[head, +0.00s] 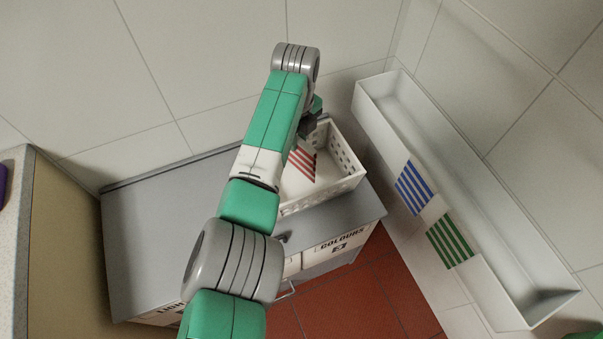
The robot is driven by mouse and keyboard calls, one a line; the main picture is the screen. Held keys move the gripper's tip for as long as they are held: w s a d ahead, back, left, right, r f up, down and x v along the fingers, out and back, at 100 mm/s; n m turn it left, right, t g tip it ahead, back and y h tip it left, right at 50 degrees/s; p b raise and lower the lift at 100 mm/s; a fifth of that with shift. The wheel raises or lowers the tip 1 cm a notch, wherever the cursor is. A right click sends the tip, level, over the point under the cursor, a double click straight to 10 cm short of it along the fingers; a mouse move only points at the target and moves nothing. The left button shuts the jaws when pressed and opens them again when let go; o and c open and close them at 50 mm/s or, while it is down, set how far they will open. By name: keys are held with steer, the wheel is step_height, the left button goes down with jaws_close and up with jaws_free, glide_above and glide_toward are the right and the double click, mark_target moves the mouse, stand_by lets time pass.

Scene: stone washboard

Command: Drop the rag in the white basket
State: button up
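The white basket (343,186) has perforated walls and stands on a grey cabinet top. A rag with red stripes (303,164) shows within the basket's outline, partly hidden by my arm. I cannot tell whether it lies on the basket floor or hangs above it. My gripper (308,126) is a small dark shape over the basket's far left part, mostly hidden behind my arm. Its fingers are too hidden to show whether they hold anything. A blue-striped rag (413,188) and a green-striped rag (450,241) hang over the near wall of the white trough.
The long white trough (545,305) runs along the right wall. The cabinet top (150,215) is bare to the left of my arm. Bins labelled COLOURS (340,243) and another partly hidden label sit below it. A stone-edged counter (18,240) stands at far left.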

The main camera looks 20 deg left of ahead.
steer(key=o, duration=0.4)
steer(key=shift+c, duration=0.2)
step_height(320, 180, up, 8)
steer(key=p, duration=0.3)
steer(key=shift+f, duration=0.1)
